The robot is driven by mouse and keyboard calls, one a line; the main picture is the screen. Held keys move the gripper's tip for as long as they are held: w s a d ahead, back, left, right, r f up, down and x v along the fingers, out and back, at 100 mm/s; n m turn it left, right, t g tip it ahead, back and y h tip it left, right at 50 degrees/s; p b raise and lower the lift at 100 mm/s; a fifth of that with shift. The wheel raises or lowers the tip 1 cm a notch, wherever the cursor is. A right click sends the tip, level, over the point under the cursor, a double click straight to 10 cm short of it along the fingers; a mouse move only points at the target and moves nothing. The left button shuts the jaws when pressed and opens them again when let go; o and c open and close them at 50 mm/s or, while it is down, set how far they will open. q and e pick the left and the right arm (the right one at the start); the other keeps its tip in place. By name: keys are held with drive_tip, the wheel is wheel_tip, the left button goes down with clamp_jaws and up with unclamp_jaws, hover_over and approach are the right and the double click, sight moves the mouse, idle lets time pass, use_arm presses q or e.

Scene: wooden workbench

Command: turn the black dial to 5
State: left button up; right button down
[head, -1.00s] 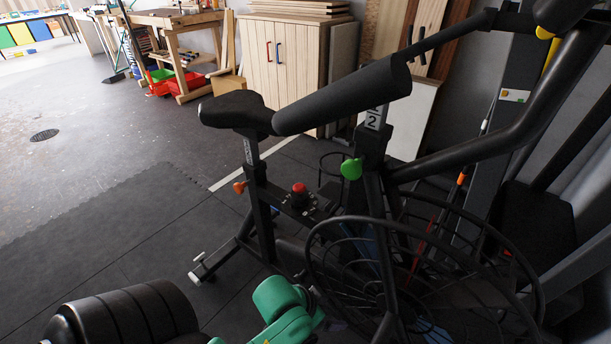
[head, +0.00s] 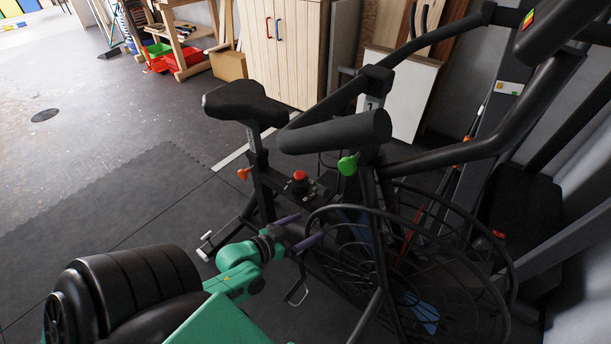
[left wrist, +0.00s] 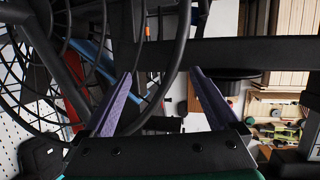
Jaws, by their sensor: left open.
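A black exercise bike fills the middle of the head view. On its lower frame sits a small black control box (head: 318,191) with a red-topped black knob (head: 299,181). I cannot tell for sure whether this knob is the black dial, and no number marks are readable. My left gripper (head: 312,224), green with purple fingers, is in front of and below the box, beside the wheel, apart from the knob. In the left wrist view its open fingers (left wrist: 161,73) hold nothing. A dark rounded part (left wrist: 225,74) shows past the right finger; I cannot tell what it is. My right gripper is not seen.
The spoked wheel (head: 405,255) is close to my left gripper. Open floor (head: 100,150) lies left.

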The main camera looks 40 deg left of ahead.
sight(300, 184)
use_arm(q)
drive_tip(key=s+a+r+n+t+y, duration=0.1)
drive_tip(key=a+r+n+t+y, duration=0.2)
drive_tip(key=a, duration=0.6)
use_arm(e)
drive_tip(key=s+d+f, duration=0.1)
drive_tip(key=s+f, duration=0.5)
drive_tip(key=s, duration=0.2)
use_arm(q)
drive_tip(key=shift+m+t, duration=0.4)
drive_tip(key=shift+m, duration=0.1)
drive_tip(key=w, duration=0.4)
drive_tip(key=w+b, duration=0.1)
drive_tip(key=w, duration=0.4)
drive_tip(key=w+a+b, duration=0.1)
drive_tip(key=w, duration=0.3)
drive_tip(key=shift+w+r, duration=0.2)
drive_tip(key=shift+w, duration=0.4)
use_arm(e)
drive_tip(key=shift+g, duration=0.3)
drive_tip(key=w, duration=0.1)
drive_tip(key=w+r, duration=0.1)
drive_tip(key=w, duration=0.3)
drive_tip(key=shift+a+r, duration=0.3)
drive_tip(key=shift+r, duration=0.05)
use_arm(q)
drive_tip(key=shift+r, duration=0.1)
drive_tip(key=shift+c, duration=0.3)
